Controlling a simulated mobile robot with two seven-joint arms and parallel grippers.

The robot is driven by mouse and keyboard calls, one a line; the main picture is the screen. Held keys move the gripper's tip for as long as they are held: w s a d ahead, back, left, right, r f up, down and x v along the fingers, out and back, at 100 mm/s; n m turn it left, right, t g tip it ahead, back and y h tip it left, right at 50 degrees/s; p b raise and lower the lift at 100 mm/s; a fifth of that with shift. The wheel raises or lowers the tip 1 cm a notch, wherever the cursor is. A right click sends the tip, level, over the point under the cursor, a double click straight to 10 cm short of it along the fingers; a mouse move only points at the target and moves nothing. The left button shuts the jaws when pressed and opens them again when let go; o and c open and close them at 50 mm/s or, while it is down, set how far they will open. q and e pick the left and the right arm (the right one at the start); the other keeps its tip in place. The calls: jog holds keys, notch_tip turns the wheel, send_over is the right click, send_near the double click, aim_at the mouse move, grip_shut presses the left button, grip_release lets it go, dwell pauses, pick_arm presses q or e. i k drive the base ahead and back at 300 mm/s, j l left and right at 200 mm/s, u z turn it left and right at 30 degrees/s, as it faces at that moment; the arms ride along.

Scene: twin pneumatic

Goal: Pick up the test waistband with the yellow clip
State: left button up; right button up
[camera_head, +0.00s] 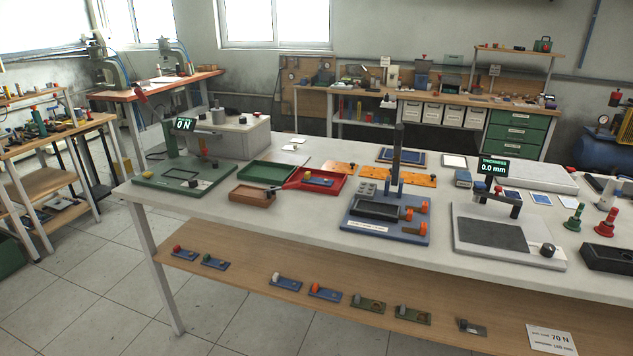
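I cannot surely pick out a test waistband with a yellow clip. A small blue strip (320,182) lies in the red tray (338,191) on the table; the small piece at its left end looks orange or yellow, too small to tell. Several short strips with coloured end pieces lie on the wooden lower shelf (250,292): blue ones with a red end (178,251), a white end (278,277) and an orange end (315,288), and green ones (366,304) to the right. Neither gripper is in view.
A green tray (267,172) and a brown tray (251,196) stand beside the red tray. A blue fixture with a dark post (398,150) and a grey thickness gauge plate (490,236) take up the middle and right. The table's front edge overhangs the shelf.

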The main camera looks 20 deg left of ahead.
aim_at(307, 179)
jog(key=i+j, duration=0.1)
jog(key=j, duration=0.3)
jog(key=i+j+u, duration=0.15)
jog(key=j, duration=0.3)
jog(key=i+j, duration=0.1)
jog(key=j, duration=0.3)
jog(key=i+j+u, duration=0.15)
jog(key=j, duration=0.25)
